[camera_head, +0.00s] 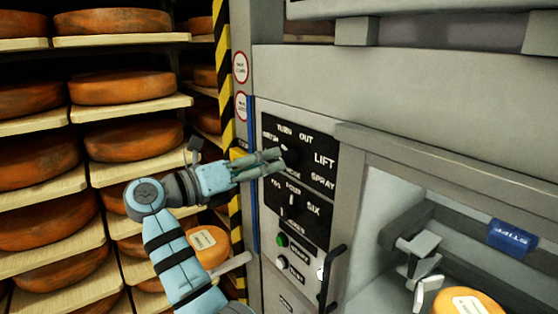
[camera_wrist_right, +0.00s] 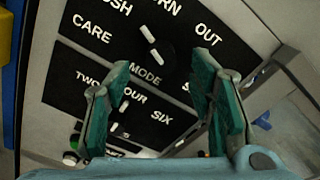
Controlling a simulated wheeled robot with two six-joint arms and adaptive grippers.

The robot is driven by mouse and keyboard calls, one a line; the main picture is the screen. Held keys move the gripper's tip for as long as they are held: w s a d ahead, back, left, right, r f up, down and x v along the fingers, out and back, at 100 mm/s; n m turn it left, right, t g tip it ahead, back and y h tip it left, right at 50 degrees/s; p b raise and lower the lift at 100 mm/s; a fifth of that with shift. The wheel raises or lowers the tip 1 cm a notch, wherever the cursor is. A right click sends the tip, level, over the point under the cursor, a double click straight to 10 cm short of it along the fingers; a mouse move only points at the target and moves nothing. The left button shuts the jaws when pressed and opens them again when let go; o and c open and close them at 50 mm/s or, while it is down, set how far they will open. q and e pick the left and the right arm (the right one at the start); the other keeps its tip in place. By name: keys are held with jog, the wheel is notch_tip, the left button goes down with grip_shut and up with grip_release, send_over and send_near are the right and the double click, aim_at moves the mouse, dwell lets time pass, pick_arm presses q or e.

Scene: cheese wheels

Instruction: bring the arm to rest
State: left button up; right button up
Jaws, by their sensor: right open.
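My right gripper (camera_head: 276,160) is in front of the black mode panel (camera_head: 321,179) of a grey machine. Its fingers are apart, and the right wrist view shows nothing held between the green fingers (camera_wrist_right: 160,72). The dark mode knob (camera_wrist_right: 158,46) with a white pointer shows just beyond the fingertips; I cannot tell whether they touch it. The lower panel, with the words TWO, FOUR and SIX, has its own knob (camera_head: 291,205). My left gripper is not in view.
Wooden shelves with orange cheese wheels (camera_head: 120,84) stand at the left, behind a yellow-black striped post (camera_head: 224,75). A green button (camera_head: 282,240) and a black handle (camera_head: 331,280) are below the panels. A cheese wheel (camera_head: 440,303) sits in the machine's bay at right.

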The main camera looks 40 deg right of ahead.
jog(key=a, duration=0.3)
jog(key=shift+w+d, duration=0.1)
jog(key=shift+d, duration=0.1)
